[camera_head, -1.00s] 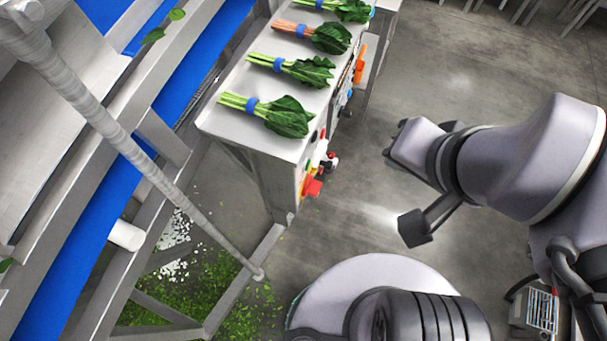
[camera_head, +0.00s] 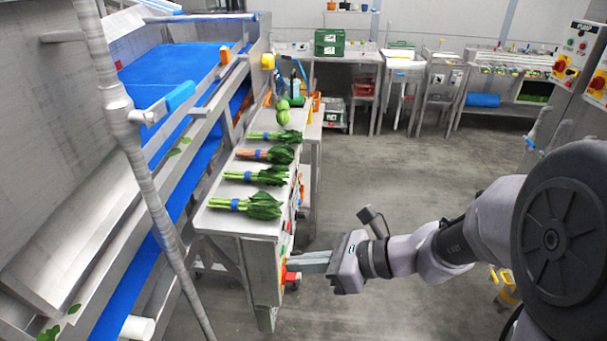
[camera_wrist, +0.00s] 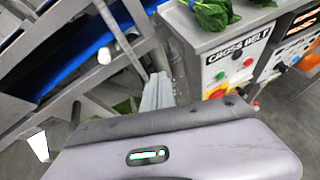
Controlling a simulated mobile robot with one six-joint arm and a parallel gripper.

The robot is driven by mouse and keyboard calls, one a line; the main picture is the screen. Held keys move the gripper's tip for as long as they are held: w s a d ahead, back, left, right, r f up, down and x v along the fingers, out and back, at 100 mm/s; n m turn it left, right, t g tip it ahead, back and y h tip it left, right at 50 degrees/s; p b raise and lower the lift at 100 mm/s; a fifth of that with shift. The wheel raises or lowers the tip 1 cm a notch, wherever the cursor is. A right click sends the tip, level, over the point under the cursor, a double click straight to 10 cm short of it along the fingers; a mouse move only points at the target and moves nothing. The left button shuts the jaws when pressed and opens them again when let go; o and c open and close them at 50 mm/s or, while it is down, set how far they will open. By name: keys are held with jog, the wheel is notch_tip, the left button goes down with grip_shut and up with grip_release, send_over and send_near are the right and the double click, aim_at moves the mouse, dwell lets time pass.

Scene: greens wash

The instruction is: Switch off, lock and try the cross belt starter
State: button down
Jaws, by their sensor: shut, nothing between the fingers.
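The cross belt starter is a panel on the end cabinet (camera_head: 245,262) under the greens bench. In the wrist view its "CROSS BELT" label (camera_wrist: 237,47) sits above green and red buttons (camera_wrist: 220,75). Below them is a red and yellow switch (camera_wrist: 216,93), partly hidden by my gripper's body; its handle position is unclear. In the head view the red handle (camera_head: 291,277) shows at the cabinet's side. My gripper (camera_head: 292,263) is shut and empty, its fingertips close beside the handle; I cannot tell if they touch. The fingers also show in the wrist view (camera_wrist: 158,90). I cannot make out a padlock.
Bunches of greens (camera_head: 262,205) lie on the bench above the panel. A neighbouring labelled panel (camera_wrist: 298,45) stands to its right. A blue conveyor (camera_head: 172,68) and a slanting post (camera_head: 150,180) are at left. The floor (camera_head: 400,150) behind my arm is open.

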aim_at(283, 250)
jog(key=w+d+f+m+t+h, duration=0.1)
jog(key=w+d+f+m+t, duration=0.2)
jog(key=w+f+m, duration=0.4)
jog(key=w+d+f+m+t, duration=0.4)
jog(key=w+f+m, duration=0.3)
jog(key=m, duration=0.3)
jog(key=shift+w+d+f+t+h+p, duration=0.2)
jog(key=shift+w+f+t+h+p, duration=0.15)
jog(key=shift+f+t, duration=0.4)
jog(key=shift+g, duration=0.25)
jog(key=a, duration=0.9)
jog(key=shift+w, duration=0.15)
jog(key=shift+a, duration=0.35)
